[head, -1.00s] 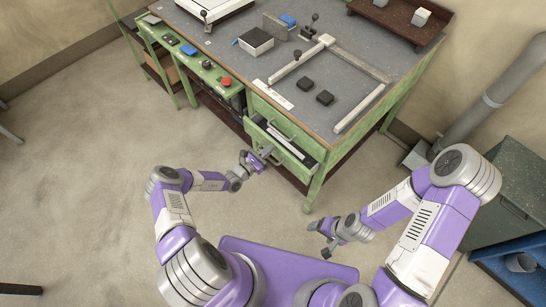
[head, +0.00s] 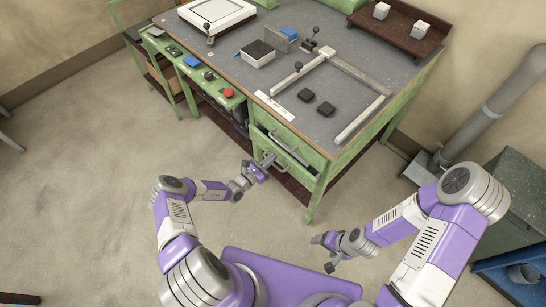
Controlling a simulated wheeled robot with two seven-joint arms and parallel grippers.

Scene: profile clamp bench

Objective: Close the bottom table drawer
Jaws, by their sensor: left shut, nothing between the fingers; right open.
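The green work table (head: 310,160) has two drawers stacked at its near corner. The bottom drawer (head: 292,164) is nearly flush with the frame, with at most a narrow dark gap along its top edge. My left gripper (head: 266,162) is shut and empty, with its tips at the bottom drawer's front by the handle. Whether the tips touch the front cannot be told. The top drawer (head: 283,132) looks shut. My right gripper (head: 323,251) is open and empty, low over the floor in front of the table and away from the drawers.
A lower green side panel with a red button (head: 228,93) adjoins on the left. A grey pipe (head: 497,103) and dark cabinet stand right.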

